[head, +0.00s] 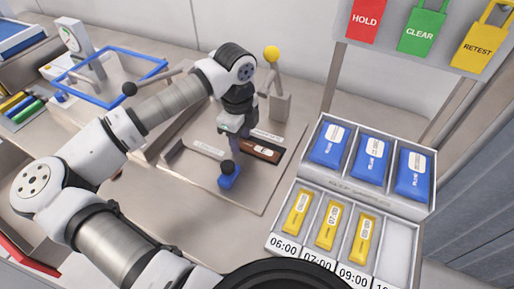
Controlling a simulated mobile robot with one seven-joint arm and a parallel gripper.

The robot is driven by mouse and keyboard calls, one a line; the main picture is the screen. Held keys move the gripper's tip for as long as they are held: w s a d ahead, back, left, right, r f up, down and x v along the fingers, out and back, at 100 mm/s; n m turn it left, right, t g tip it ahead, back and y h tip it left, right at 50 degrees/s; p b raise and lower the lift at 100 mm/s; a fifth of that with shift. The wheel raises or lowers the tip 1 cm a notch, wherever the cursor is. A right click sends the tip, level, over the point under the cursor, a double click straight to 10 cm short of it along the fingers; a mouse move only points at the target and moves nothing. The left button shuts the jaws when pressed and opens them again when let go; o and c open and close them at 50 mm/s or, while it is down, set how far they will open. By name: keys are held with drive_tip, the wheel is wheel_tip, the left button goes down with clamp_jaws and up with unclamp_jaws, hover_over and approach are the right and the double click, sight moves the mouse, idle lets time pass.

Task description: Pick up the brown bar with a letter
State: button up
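The brown bar (264,152) lies on a flat grey board (258,190) in the middle of the bench. A pale label with marks shows on it, too small to read. My gripper (236,140) points down just left of the bar, over its left end in the picture. Its fingers are small and dark, and I cannot tell whether they are open or shut or touch anything. A blue block with a dark knob (229,180) stands just below my gripper in the picture.
Yellow packs (326,225) lie in time-marked slots at the right, with blue packs (371,154) behind them. HOLD, CLEAR and RETEST tags hang above. A yellow-topped post (271,54) stands behind the board. A blue frame (112,75) is at the left. The board's front right is clear.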

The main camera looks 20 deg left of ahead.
drive_tip(key=c, duration=0.8)
